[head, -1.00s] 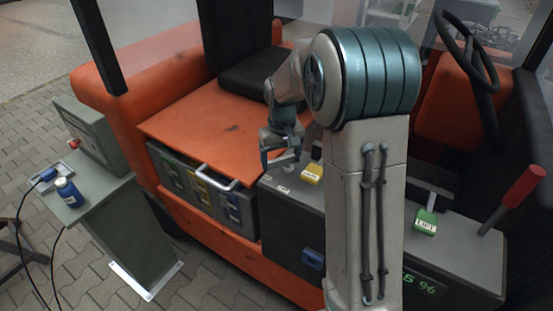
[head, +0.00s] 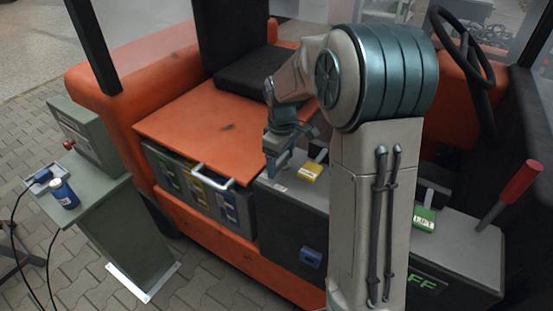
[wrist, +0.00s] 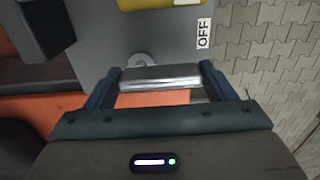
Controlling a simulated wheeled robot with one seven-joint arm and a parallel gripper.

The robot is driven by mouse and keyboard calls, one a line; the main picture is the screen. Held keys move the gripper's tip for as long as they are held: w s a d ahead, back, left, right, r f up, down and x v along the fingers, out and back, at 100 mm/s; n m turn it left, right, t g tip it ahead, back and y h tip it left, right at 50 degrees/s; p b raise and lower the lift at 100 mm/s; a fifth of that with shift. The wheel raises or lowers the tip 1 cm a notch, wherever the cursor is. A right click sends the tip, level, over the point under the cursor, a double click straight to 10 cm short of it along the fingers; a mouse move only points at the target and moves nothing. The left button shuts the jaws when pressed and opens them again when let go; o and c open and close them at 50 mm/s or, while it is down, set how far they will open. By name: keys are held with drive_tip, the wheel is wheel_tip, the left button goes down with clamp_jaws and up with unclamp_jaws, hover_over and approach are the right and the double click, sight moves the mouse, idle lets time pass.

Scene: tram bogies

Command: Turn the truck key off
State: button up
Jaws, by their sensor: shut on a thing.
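My gripper (head: 276,160) is over the left end of the dark console (head: 285,212) in the head view. In the wrist view my gripper (wrist: 160,80) has one finger at each end of the truck key's metal bar (wrist: 160,77) and is shut on it. A round metal part (wrist: 141,60) shows just beyond the bar. A white OFF label (wrist: 204,33) is on the grey panel, up and right of the key. The key is hidden behind the gripper in the head view.
A yellow tagged block (head: 311,171) sits close right of my gripper. A green tagged block (head: 424,218) and a red-handled lever (head: 522,182) stand further right. The orange battery cover (head: 205,130) is to the left. A grey stand (head: 90,200) holds a blue can (head: 64,194).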

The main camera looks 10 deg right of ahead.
sight(281, 159)
idle(0.4)
drive_tip(key=o, duration=1)
drive_tip(key=shift+r, duration=0.1)
wheel_tip(281, 159, up, 14)
drive_tip(key=s+f+m+t, duration=0.1)
drive_tip(key=s+f+m, duration=0.2)
drive_tip(key=s, duration=0.8)
drive_tip(key=s+f+m+t, duration=0.2)
drive_tip(key=s+m, duration=0.4)
drive_tip(key=s, duration=0.6)
drive_tip(key=shift+a+f, duration=0.35)
drive_tip(key=shift+f, duration=0.4)
